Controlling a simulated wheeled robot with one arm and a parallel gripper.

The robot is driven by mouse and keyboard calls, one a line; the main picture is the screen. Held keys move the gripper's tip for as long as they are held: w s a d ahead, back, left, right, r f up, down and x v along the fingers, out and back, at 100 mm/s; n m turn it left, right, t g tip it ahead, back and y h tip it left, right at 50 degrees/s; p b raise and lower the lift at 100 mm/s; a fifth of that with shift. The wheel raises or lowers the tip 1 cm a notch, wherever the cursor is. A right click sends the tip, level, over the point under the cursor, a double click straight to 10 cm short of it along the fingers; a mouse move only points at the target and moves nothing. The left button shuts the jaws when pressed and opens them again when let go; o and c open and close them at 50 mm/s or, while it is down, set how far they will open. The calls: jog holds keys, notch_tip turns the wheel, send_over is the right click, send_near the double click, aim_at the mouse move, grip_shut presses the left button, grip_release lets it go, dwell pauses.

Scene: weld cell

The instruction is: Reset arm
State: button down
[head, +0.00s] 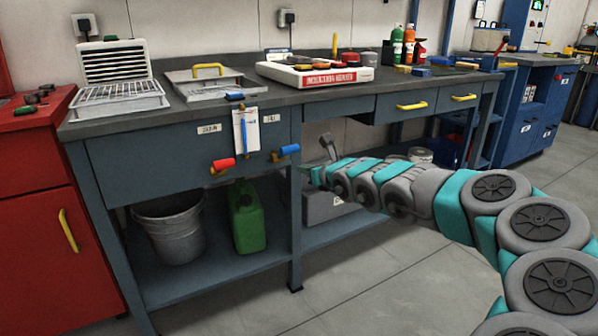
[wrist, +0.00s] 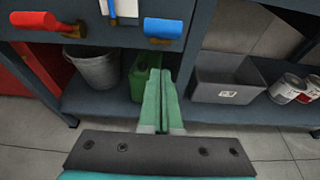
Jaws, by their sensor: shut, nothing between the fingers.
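My arm, grey and teal, reaches in from the right side of the head view toward the front of the workbench (head: 215,108). My gripper (head: 318,178) is at its far end, in front of the bench's open lower part. In the wrist view my gripper (wrist: 158,75) shows as two green fingers lying together, with nothing between them. The fingers point at the lower shelf (wrist: 105,106) and cover part of a green jerrycan (wrist: 138,78). The gripper touches nothing that I can see.
Handles with red (head: 222,164) and blue (head: 288,151) grips stick out from the bench front. A bucket (head: 172,228), the jerrycan (head: 246,222) and a grey bin (wrist: 228,80) stand on the lower shelf. A red cabinet (head: 40,190) is at left. The floor in front is clear.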

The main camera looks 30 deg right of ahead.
jog(key=s+a+r+n+t+y, duration=0.2)
jog(key=s+a+r+n+y, duration=0.2)
jog(key=a+r+n, duration=0.85)
jog(key=s+a+f+n+g+y, duration=0.1)
jog(key=s+a+n+g+y, duration=0.35)
jog(key=a, duration=0.65)
jog(key=s+a+f+n+g+y, duration=0.1)
jog(key=s+a+f+n+g, duration=0.1)
jog(key=s+a+n, duration=0.65)
jog(key=s+a+f+n+g+h, duration=0.2)
jog(key=s+f+n+g, duration=0.15)
jog(key=s+f, duration=0.3)
jog(key=s+a+f+n+g+h, duration=0.1)
jog(key=s+a+f+n+g, duration=0.25)
jog(key=s+f, duration=0.35)
jog(key=s+d+f+n+g+h, duration=0.3)
jog(key=s+d+f+h, duration=0.4)
jog(key=s+d, duration=0.7)
notch_tip(320, 180, down, 2)
jog(key=shift+d+f+g, duration=0.15)
jog(key=shift+d+g, duration=0.4)
jog(key=shift+g, duration=0.3)
